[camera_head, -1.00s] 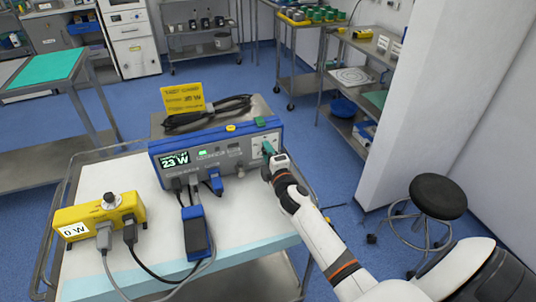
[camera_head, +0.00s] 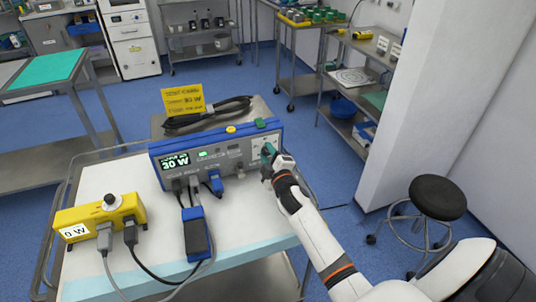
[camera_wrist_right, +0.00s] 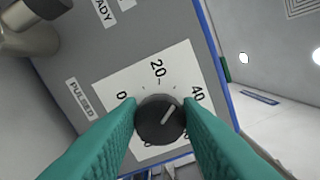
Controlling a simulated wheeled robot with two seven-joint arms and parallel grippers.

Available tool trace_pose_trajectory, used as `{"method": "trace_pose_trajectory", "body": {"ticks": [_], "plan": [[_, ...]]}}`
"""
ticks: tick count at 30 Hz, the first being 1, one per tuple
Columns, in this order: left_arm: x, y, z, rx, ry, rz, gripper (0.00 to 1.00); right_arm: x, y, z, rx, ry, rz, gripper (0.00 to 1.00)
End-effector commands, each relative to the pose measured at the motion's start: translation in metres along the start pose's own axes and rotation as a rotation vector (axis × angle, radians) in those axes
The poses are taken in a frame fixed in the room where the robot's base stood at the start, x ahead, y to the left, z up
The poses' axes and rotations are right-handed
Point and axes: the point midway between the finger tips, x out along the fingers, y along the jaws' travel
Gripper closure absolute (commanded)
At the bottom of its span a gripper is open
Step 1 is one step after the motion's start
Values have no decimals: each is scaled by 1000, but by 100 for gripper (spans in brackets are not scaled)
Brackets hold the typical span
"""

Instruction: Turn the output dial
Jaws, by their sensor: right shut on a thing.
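The output dial (camera_wrist_right: 158,128) is a round black knob with a pale pointer line on a white scale plate marked 0, 20 and 40. The pointer aims between 20 and 40. My right gripper (camera_wrist_right: 160,115), with green fingers, is shut on the dial from both sides; in the head view the gripper (camera_head: 268,153) hides the dial. The dial is on the right of the blue and grey generator unit (camera_head: 228,148), whose display (camera_head: 175,161) reads 30 W. A yellow card (camera_head: 183,99) stands behind the unit; its small text is hard to read. My left gripper is not in view.
A yellow box (camera_head: 72,216) with a knob and a 0 W label sits at the left of the cart top (camera_head: 150,175). Cables and a blue pedal-like block (camera_head: 196,238) lie in front of the unit. A black stool (camera_head: 437,197) stands at the right.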

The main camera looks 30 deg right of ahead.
Motion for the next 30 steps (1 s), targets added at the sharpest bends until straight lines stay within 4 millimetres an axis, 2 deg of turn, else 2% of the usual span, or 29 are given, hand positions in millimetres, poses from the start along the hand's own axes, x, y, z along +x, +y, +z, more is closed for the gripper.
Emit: {"method": "trace_pose_trajectory", "body": {"ticks": [5,6,9,10,20,25,30], "plan": [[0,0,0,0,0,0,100,0,1,-1,-1,3,2,91],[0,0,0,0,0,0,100,0,1,-1,-1,3,2,65],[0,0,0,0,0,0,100,0,1,-1,-1,2,2,49],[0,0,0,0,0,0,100,0,1,-1,-1,2,2,46],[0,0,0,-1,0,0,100,-4,1,0,-2,1,1,46],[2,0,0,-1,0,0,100,-26,2,-1,-3,0,2,46],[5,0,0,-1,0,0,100,-64,3,-2,-2,2,4,46]]}}
